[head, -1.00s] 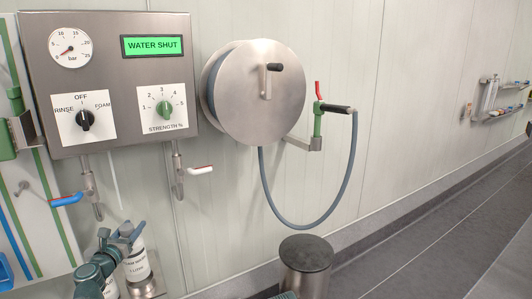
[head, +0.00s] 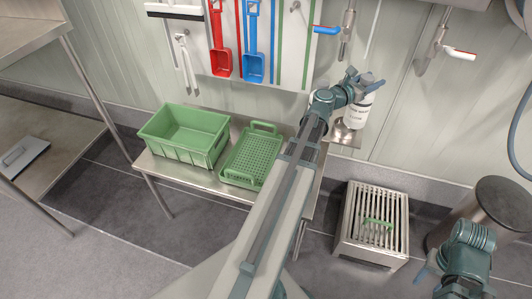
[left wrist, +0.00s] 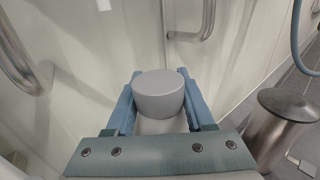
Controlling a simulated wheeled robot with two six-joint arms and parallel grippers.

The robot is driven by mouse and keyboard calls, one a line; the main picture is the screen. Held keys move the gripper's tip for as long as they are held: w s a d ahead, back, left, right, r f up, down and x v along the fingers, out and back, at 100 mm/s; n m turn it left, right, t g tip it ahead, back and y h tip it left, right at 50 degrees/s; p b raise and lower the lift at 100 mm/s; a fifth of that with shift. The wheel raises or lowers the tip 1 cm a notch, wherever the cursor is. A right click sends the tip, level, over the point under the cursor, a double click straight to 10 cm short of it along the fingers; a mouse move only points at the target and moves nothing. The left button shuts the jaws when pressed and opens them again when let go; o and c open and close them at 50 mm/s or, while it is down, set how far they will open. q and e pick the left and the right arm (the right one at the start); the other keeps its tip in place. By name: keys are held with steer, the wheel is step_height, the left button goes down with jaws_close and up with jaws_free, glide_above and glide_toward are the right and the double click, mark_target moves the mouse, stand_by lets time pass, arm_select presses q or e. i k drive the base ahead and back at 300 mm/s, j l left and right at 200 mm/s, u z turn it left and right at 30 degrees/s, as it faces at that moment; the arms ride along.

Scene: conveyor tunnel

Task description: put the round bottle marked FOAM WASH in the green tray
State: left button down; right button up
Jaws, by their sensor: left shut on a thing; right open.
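A white bottle with a grey cap (head: 357,110) stands upright at the wall, at or just above a small steel shelf (head: 346,136). Its label is too small to read now; in the earlier head view it reads "...AM WASH". My left gripper (head: 364,84) is shut on its upper part. In the left wrist view its round grey cap (left wrist: 158,92) sits between both fingers (left wrist: 160,112). A shallow green tray with a perforated floor (head: 232,178) lies empty on a steel table, left of my left arm. My right gripper (head: 440,283) is open at the lower right, apart from everything.
A deeper green crate (head: 163,153) stands left of the tray on the steel table (head: 158,166). Red (head: 219,62) and blue scoops (head: 254,68) hang behind. A slatted steel box (head: 348,240) and a round bin (head: 497,205) stand on the right.

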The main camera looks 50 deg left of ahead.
mark_target(250, 167)
steer(key=k+j+z, duration=0.1)
steer(key=k+z, duration=0.35)
steer(key=z, duration=0.25)
steer(key=k+j, duration=0.15)
steer(key=k, duration=0.25)
steer(key=k+u, duration=0.15)
steer(key=u, duration=0.25)
steer(key=k+u, duration=0.2)
steer(key=u, duration=0.2)
